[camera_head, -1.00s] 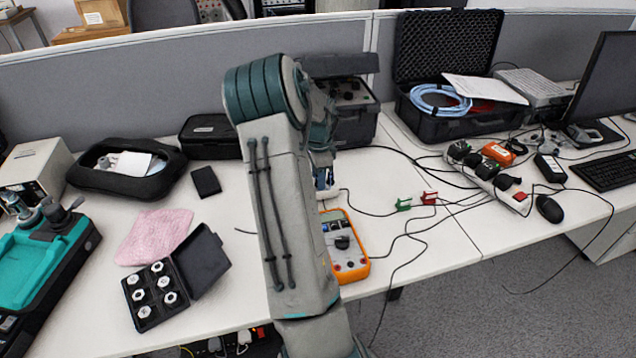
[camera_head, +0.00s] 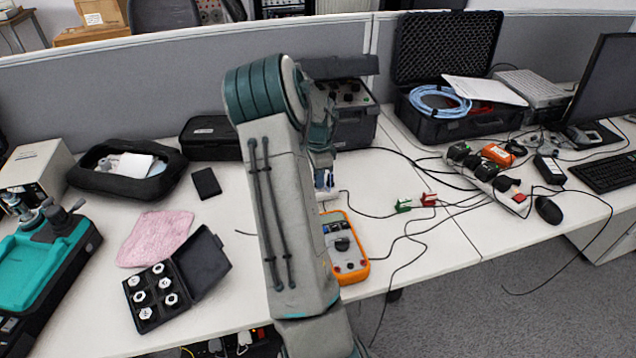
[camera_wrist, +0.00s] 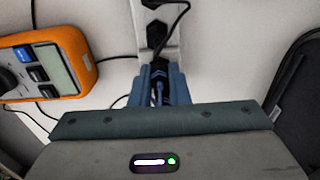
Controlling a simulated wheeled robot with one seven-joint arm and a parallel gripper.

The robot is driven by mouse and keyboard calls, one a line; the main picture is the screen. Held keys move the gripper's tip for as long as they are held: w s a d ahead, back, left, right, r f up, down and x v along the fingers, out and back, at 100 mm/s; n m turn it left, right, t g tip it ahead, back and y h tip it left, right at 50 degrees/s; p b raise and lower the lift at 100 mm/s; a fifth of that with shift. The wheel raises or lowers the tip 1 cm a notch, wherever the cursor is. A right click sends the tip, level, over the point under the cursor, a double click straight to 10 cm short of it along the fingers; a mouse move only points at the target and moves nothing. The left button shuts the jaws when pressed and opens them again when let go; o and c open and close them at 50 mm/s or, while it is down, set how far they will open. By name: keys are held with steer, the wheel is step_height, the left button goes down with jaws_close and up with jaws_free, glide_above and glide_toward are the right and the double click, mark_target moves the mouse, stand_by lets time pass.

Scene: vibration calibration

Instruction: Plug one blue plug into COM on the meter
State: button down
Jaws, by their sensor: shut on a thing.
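The orange-framed meter (camera_head: 358,268) lies on the white desk, partly behind my arm in the head view. In the wrist view the meter (camera_wrist: 87,62) is at the left, with its display and part of its dial showing; its COM socket cannot be made out. My gripper (camera_head: 325,182) is above the desk behind the meter, mostly hidden by my arm. In the wrist view my gripper (camera_wrist: 160,72) has its blue fingers closed on a small dark and blue plug (camera_wrist: 158,92), which is largely hidden between them. The gripper is to the right of the meter there, apart from it.
A white strip with black fittings (camera_wrist: 172,45) lies beyond the fingertips in the wrist view. Black leads cross the desk beside green (camera_head: 403,205) and red clips (camera_head: 429,200). A dark instrument case (camera_head: 355,125) stands behind my arm. An open plug box (camera_head: 150,315) lies left.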

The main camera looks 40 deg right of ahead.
steer(key=shift+r+p, duration=0.5)
steer(key=shift+r, duration=0.15)
stand_by(0.8)
steer(key=shift+r+p, duration=1.35)
steer(key=shift+r, duration=0.4)
steer(key=shift+f, duration=0.1)
steer(key=shift+s+a, duration=0.25)
steer(key=shift+s, duration=0.2)
steer(key=s+a, duration=0.4)
steer(key=s, duration=0.3)
steer(key=s+a+p, duration=0.1)
steer(key=s+a, duration=0.4)
steer(key=s, duration=0.3)
steer(key=s+a+r, duration=0.1)
steer(key=s+a, duration=0.3)
steer(key=s, duration=0.4)
steer(key=shift+s+a+p, duration=0.15)
steer(key=shift+s+p, duration=0.05)
steer(key=shift+p, duration=0.2)
step_height(320, 180, down, 2)
steer(key=shift+w+f+b, duration=0.1)
steer(key=shift+f+b, duration=0.15)
steer(key=shift+b, duration=0.9)
steer(key=shift+f+b, duration=0.4)
steer(key=shift+f, duration=0.1)
steer(key=shift+f+b, duration=0.5)
steer(key=shift+f, duration=0.2)
